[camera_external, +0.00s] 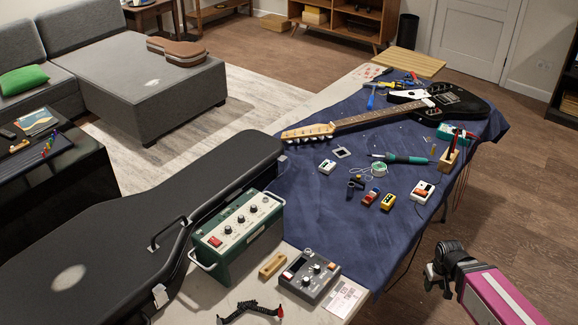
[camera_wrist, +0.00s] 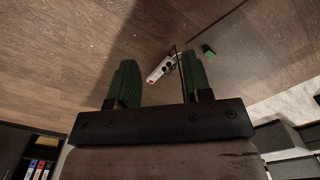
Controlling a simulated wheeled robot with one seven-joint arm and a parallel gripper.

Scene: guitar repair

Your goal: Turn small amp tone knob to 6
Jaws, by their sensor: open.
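A green box with a cream top panel, which looks like the small amp (camera_external: 222,262), stands at the front edge of the table beside the black guitar case. A row of several dark knobs (camera_external: 240,219) runs along its panel, with a red switch at the near left end. The knob labels and settings are too small to read. My gripper (camera_external: 434,277) is at the lower right, off the table's right side and well apart from the amp. In the wrist view my gripper (camera_wrist: 159,62) is open and empty, its two green fingers spread above the wooden floor.
A grey device with knobs (camera_external: 309,277) and a wooden block (camera_external: 272,265) lie right of the amp. The black guitar case (camera_external: 110,250) is to its left. An electric guitar (camera_external: 440,104), pedals and tools lie on the blue cloth (camera_external: 310,215). A power strip (camera_wrist: 158,70) lies on the floor.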

